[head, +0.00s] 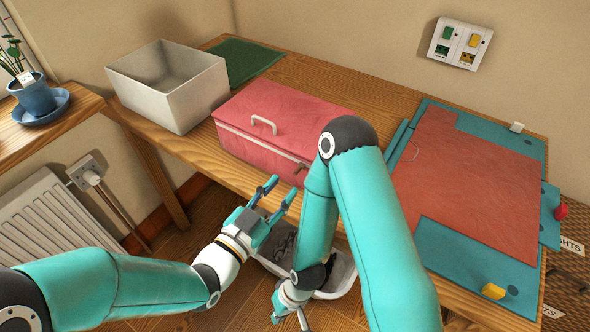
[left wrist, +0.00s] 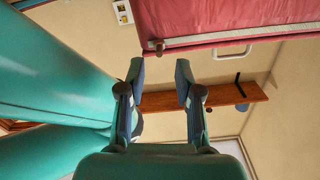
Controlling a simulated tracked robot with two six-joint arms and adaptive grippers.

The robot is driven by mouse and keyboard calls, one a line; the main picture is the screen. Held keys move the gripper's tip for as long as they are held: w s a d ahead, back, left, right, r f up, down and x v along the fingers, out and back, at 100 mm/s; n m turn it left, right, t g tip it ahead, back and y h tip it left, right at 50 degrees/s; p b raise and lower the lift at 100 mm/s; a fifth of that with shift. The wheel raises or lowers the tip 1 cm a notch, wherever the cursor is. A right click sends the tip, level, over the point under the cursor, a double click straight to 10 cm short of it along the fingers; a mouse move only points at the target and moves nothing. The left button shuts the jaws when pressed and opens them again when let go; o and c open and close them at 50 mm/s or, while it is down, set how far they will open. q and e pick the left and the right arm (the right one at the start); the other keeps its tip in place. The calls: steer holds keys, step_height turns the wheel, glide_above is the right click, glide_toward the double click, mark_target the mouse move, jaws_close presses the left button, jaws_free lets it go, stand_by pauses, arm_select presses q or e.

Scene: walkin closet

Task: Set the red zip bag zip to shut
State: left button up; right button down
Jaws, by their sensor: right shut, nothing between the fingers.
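The red zip bag (head: 290,105) lies on the wooden table, with a pale zip line along its front side and a white handle above it. The brownish zip pull (head: 301,168) is near the right end of that line, close to my right arm. In the left wrist view, the bag (left wrist: 200,16) is at the top right with its zip pull (left wrist: 158,46). My left gripper (head: 278,190) is open and empty, in front of and below the bag, apart from it. My right gripper (head: 290,312) is low at the bottom edge, shut and empty, partly hidden. My right arm covers the bag's right end.
A white open box (head: 128,92) and a green mat (head: 232,62) are left of and behind the bag. A teal board with a red sheet (head: 470,180) covers the table's right. A grey-lined tray (head: 340,272) is below, behind my right arm.

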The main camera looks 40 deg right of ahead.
mark_target(298, 170)
arm_select(q)
steer(key=shift+p+x, duration=0.35)
steer(key=shift+x, duration=2.3)
jaws_close()
